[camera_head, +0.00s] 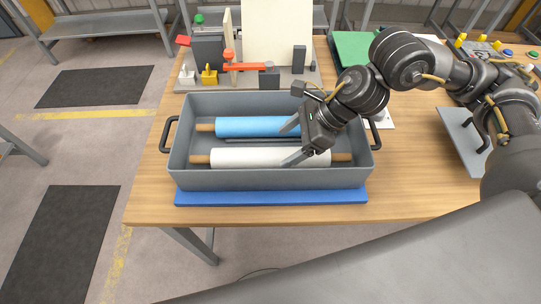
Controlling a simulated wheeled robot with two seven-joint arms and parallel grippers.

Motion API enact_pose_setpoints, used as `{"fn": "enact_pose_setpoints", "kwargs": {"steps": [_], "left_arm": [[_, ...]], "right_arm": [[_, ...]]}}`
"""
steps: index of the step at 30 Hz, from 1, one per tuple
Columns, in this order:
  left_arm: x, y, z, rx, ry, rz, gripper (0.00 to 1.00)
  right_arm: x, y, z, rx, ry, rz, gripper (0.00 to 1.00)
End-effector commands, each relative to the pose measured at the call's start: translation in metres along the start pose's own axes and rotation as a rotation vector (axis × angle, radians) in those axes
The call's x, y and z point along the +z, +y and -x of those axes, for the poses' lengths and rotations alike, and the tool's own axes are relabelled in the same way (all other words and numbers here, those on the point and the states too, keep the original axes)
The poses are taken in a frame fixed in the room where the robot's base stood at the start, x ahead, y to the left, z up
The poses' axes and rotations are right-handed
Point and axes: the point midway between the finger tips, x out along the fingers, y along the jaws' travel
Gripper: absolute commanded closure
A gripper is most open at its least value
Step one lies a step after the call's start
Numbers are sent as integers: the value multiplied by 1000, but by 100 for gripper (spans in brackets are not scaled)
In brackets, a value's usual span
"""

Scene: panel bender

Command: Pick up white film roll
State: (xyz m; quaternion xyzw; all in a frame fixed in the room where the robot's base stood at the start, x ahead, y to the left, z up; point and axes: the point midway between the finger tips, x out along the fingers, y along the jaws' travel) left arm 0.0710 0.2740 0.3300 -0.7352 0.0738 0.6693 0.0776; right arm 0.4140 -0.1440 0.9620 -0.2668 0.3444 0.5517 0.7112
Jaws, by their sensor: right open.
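The white film roll (250,158) lies level in the front half of a grey bin (265,180), with brown core ends sticking out on both sides. My right gripper (290,142) is open and empty over the right part of the bin. One finger is close above the right part of the white roll, and the other is near the blue roll (250,126) behind it. I cannot tell whether a finger touches either roll. My left gripper is not in view.
The bin has black side handles and stands on a blue mat (270,197) on a wooden table (420,200). A panel bender model (250,75) with orange and yellow parts stands behind it. A grey plate with a handle (463,140) lies at the right. The table's front edge is clear.

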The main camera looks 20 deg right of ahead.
Motion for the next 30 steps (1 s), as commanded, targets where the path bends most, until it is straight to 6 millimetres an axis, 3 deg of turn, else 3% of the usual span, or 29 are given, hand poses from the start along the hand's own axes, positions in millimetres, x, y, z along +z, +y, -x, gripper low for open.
{"fn": "enact_pose_setpoints", "kwargs": {"steps": [5, 13, 22, 30], "left_arm": [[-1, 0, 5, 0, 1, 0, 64], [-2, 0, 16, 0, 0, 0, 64], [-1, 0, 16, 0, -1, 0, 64], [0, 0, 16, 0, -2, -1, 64]], "right_arm": [[2, 1, -8, 4, 0, 0, 24], [2, 4, -46, 4, 0, -1, 24], [1, 4, -52, 1, -1, 1, 24], [1, 4, -52, 1, -1, 1, 56]]}}
